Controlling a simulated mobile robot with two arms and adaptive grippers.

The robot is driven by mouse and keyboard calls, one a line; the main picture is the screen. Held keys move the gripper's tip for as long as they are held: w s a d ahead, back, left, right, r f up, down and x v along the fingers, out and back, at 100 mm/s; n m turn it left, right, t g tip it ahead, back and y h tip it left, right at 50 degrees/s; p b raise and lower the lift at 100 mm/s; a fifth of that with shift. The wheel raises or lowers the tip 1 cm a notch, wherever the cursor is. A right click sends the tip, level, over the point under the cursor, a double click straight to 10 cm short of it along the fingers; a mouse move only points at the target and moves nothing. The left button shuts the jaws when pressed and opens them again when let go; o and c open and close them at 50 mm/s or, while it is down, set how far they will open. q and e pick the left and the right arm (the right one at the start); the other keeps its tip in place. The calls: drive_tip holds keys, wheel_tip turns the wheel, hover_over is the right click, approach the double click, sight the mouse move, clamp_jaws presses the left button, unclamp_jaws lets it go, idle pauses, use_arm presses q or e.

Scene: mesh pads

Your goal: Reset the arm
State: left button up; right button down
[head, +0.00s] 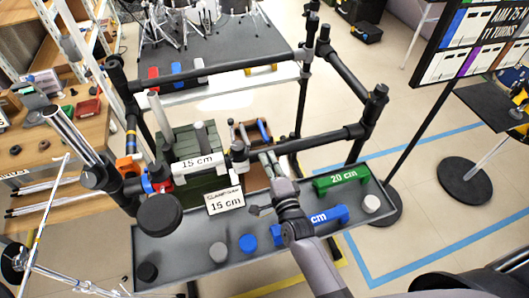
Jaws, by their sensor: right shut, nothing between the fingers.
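My left gripper does not show.
The grey tray (185,262) holds a green tube marked 20 cm (341,179), a blue tube (330,217) partly behind my arm, and several round caps. A sign stand (420,120) is at right.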

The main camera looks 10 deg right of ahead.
drive_tip(key=s+d+f+n+g+h, duration=0.1)
drive_tip(key=s+d+n+g, duration=0.3)
drive_tip(key=s+n+g, duration=0.55)
drive_tip(key=s+d+f+n+g, duration=0.1)
drive_tip(key=s+d+n+g, duration=0.35)
drive_tip(key=s+n, duration=0.95)
drive_tip(key=s+f+m+g, duration=0.1)
drive_tip(key=s+f+m, duration=0.1)
drive_tip(key=f, duration=1.1)
drive_tip(key=s+f+m+g, duration=0.1)
drive_tip(key=s+f+m, duration=0.15)
drive_tip(key=f, duration=1.05)
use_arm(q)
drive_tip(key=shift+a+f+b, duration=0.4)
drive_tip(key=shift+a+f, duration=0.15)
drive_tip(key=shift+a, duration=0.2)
use_arm(e)
drive_tip(key=s+d+f+g, duration=0.1)
drive_tip(key=s+d+f, duration=0.1)
drive_tip(key=s+f, duration=1.4)
drive_tip(key=shift+s+d+f+h, duration=0.15)
drive_tip(key=shift+s+f+h, duration=0.2)
drive_tip(key=shift+s, duration=0.4)
